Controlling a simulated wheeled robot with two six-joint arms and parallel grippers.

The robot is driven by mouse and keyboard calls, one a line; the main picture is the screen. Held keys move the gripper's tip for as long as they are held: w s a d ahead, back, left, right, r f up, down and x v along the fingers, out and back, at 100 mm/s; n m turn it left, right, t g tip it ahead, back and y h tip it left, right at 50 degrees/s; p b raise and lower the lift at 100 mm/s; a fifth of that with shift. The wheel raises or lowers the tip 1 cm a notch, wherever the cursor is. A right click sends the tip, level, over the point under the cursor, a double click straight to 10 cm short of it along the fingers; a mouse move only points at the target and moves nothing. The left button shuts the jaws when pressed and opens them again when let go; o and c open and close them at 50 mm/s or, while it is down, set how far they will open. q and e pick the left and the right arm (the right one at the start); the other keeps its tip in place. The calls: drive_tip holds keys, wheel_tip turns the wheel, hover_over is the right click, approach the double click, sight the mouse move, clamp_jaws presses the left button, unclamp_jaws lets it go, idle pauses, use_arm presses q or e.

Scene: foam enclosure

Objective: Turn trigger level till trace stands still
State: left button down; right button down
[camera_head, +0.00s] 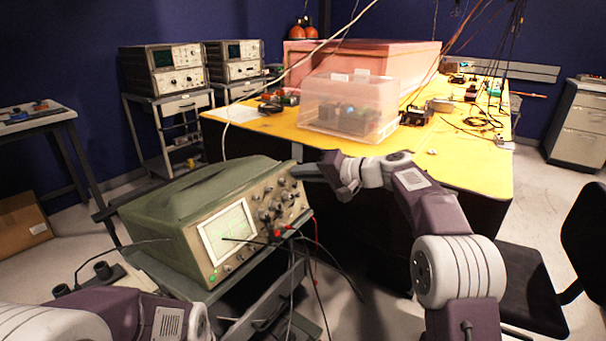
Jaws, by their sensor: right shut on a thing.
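The green oscilloscope (185,195) stands on a grey cart, its front panel angled to the right. Its pale screen (222,228) is lit; the trace is too small to make out. Knobs and sockets fill the panel right of the screen. My right gripper (298,172) reaches in from the right and is shut at the panel's upper right corner, on what appears to be the trigger level knob. Its fingers hide the knob. My left arm (120,315) shows at the lower left; its gripper is not in view.
Red and black leads (312,240) hang from the panel's front. The yellow bench (455,165) behind holds a clear plastic box (350,105) and loose wires. A black chair (535,290) stands at the right. Two more oscilloscopes (165,70) stand on carts at the back left.

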drive_tip(key=c, duration=1.7)
unclamp_jaws()
drive_tip(key=shift+c, duration=0.2)
drive_tip(key=v, duration=0.9)
drive_tip(key=shift+a, duration=0.1)
